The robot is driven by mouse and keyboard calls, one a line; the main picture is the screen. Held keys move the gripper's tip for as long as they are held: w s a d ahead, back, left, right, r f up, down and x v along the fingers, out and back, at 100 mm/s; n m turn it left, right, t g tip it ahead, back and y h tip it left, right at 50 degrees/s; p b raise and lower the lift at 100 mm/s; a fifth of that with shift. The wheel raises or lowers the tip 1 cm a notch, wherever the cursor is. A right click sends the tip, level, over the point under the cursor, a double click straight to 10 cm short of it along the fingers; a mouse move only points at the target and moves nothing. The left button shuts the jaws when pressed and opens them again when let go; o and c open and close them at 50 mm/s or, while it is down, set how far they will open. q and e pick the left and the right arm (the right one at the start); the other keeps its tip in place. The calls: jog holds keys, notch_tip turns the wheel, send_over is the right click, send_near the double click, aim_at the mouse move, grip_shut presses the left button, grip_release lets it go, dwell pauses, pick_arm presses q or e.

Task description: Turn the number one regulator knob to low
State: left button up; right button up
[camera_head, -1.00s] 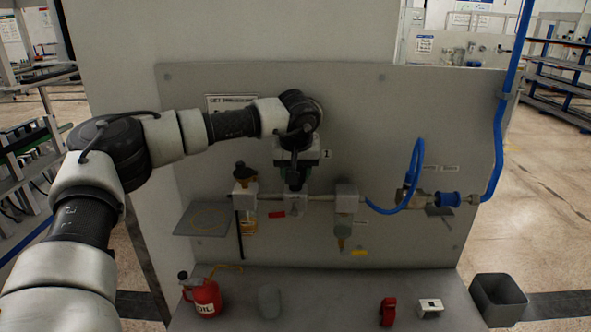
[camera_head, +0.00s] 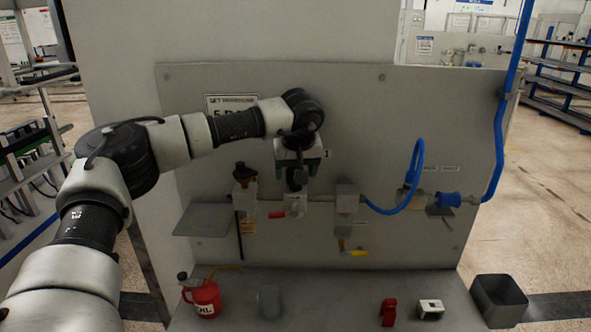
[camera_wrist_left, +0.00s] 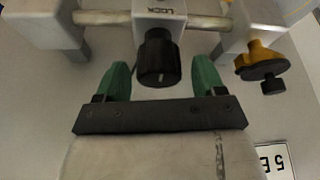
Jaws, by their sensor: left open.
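The number one regulator (camera_head: 296,205) sits in the middle of the pipe on the grey panel, near the "1" label (camera_head: 328,154). Its black ribbed knob (camera_head: 297,178) points up; it also shows in the left wrist view (camera_wrist_left: 158,62). My left gripper (camera_wrist_left: 162,76) is open, with one green finger on each side of the knob. A gap shows between each finger and the knob, and the knob's end lies between the fingertips in the picture. In the head view the left gripper (camera_head: 298,168) is just above the regulator. The knob's pointer mark cannot be read. My right gripper is not in view.
A filter unit (camera_head: 245,195) stands left of the regulator and another unit (camera_head: 346,198) right of it. A red lever (camera_head: 277,214) and a blue hose (camera_head: 414,175) are close by. A red oil can (camera_head: 204,296) stands on the shelf (camera_head: 340,300) below.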

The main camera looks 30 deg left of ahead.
pick_arm(q)
jog(key=b+v, duration=0.3)
jog(key=v, duration=0.7)
jog(key=shift+r, duration=0.3)
jog(key=shift+s+d, duration=0.1)
jog(key=shift+s, duration=0.05)
